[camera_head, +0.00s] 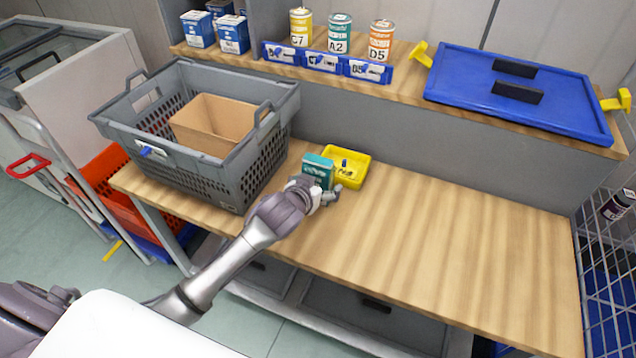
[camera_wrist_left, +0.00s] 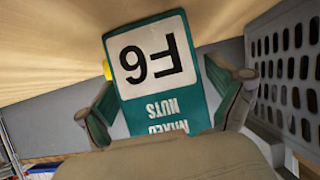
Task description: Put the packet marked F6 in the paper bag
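The teal and white packet marked F6 (camera_wrist_left: 155,75), labelled mixed nuts, fills the middle of the left wrist view, its print upside down. It also shows in the head view (camera_head: 318,167), beside the small yellow bin. My left gripper (camera_head: 322,188) has a finger against each side of the packet and appears shut on it. Whether the packet touches the table is hard to tell. The open brown paper bag (camera_head: 222,118) stands inside the grey crate (camera_head: 240,165), left of the gripper. My right gripper is not in view.
The yellow bin (camera_head: 357,172) is just right of the packet. The crate's perforated wall (camera_wrist_left: 290,75) is close in the left wrist view. The wooden table (camera_head: 450,240) is clear to the right.

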